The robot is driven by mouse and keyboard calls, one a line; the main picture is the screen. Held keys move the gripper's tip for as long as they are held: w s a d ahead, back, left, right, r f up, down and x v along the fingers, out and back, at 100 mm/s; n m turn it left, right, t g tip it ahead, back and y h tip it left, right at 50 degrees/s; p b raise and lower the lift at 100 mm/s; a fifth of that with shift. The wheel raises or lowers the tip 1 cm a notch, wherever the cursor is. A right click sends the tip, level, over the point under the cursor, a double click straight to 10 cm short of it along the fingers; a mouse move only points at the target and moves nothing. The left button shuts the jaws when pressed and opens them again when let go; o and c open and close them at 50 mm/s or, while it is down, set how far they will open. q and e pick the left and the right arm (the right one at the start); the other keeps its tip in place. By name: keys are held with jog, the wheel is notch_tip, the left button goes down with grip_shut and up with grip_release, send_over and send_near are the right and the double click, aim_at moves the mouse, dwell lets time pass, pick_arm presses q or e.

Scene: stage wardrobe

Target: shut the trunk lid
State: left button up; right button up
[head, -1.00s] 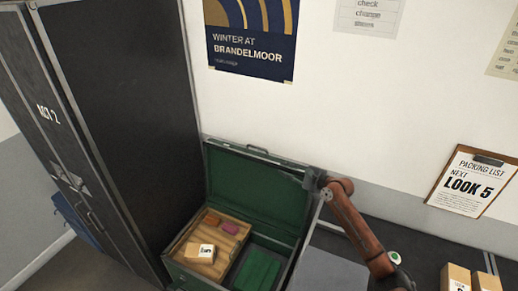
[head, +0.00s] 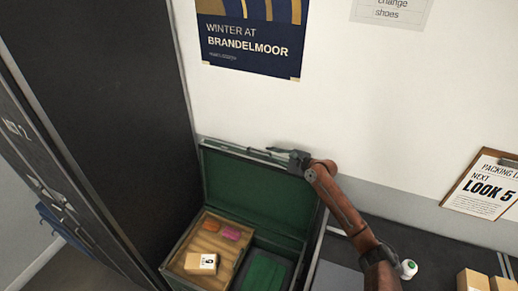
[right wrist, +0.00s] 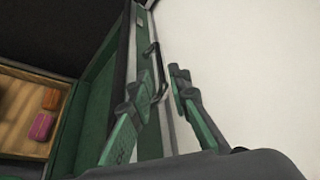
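The green trunk (head: 180,252) stands open below the wall, its lid (head: 250,190) raised and leaning back. The lid's inner face also shows in the right wrist view (right wrist: 92,95). My right gripper (head: 283,154) is at the lid's top edge, right of its middle. In the right wrist view the two fingers (right wrist: 163,82) are apart, one on the lid's inner side and one on the wall side. The dark lid handle (right wrist: 152,58) shows near the fingertips. I cannot tell whether the fingers touch the lid. My left gripper is not in view.
A wooden tray (head: 216,242) inside the trunk holds a labelled box (head: 200,264), an orange item (head: 206,227) and a pink item (head: 231,233). Folded green cloth (head: 264,272) lies beside it. A tall dark cabinet (head: 110,110) stands close on the left.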

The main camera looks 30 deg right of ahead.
aim_at(264, 152)
jog(key=shift+x, duration=1.1)
jog(key=x, duration=0.2)
jog(key=shift+w+d+f, duration=0.15)
jog(key=shift+w+f, duration=0.05)
jog(key=shift+w, duration=0.1)
jog(key=shift+w+f, duration=0.1)
jog(key=shift+w, duration=0.1)
jog(key=shift+w+a, duration=0.2)
jog(key=shift+a, duration=0.05)
jog(key=c, duration=0.4)
grip_shut()
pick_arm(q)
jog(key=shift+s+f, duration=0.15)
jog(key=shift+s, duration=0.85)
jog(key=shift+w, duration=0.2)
